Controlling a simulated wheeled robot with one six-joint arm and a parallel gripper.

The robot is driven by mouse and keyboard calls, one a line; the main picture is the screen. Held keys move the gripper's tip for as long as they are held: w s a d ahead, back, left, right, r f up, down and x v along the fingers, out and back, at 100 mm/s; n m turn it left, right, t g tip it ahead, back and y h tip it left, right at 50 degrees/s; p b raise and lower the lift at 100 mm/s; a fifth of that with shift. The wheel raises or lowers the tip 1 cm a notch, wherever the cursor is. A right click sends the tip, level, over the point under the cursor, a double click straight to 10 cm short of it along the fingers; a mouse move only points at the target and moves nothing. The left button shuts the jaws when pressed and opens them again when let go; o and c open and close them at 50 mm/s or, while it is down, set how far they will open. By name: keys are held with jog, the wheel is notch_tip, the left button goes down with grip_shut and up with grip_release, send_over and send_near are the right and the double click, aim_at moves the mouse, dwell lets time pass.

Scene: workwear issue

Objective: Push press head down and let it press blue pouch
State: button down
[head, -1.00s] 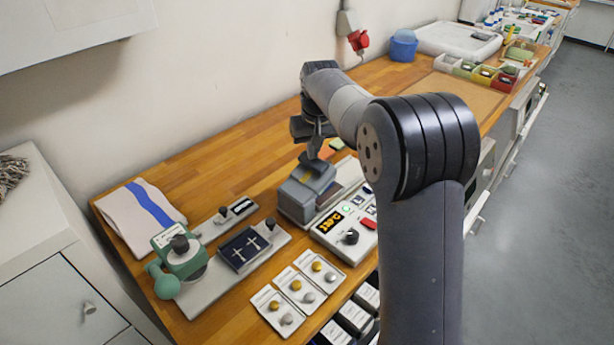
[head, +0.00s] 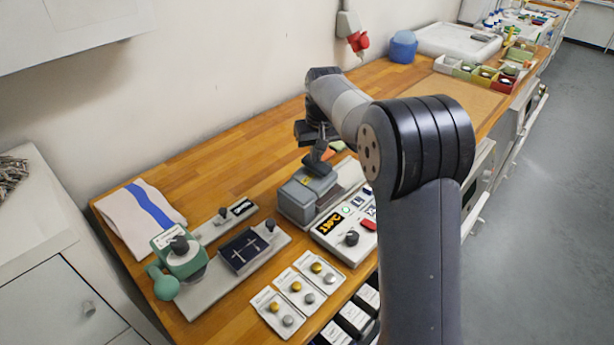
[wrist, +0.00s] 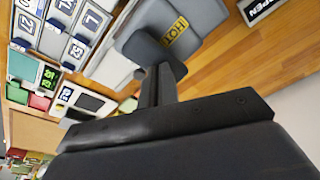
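The heat press (head: 306,197) is a grey block on the bench, and its head (wrist: 186,22) carries a yellow HOT label in the wrist view. The head lies low and about level on the press. A dark handle (wrist: 150,48) stands out from the front of the head. My gripper (head: 317,158) is above this handle, its fingers (wrist: 158,82) close together and reaching down to it, apparently touching. I see no blue pouch; the space under the press head is hidden.
A control panel (head: 338,238) with an orange display, knob and red button is in front of the press. Left are a plate with a dark blue tray (head: 243,250), a green hand press (head: 183,258) and a striped cloth (head: 140,215). Cards with buttons (head: 297,287) lie in front.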

jog(key=shift+f, duration=0.35)
jog(key=shift+w+d+f, duration=0.2)
jog(key=shift+d+f, duration=0.05)
jog(key=shift+f, duration=0.3)
jog(key=shift+r, duration=0.2)
jog(key=w+p+v, duration=0.2)
jog(key=p+v, duration=0.6)
jog(key=v, duration=0.4)
jog(key=shift+w+a+r, duration=0.3)
jog(key=shift+r, duration=0.35)
dwell(0.3)
jog(key=shift+s+b+x, duration=0.25)
jog(key=shift+b+x, duration=0.35)
jog(key=shift+x, duration=0.65)
jog(key=shift+s+b+x, duration=0.25)
jog(key=shift+b+x, duration=0.35)
jog(key=shift+x, duration=0.65)
jog(key=shift+s+b+x, duration=0.3)
jog(key=shift+b+x, duration=0.3)
jog(key=shift+x, duration=0.65)
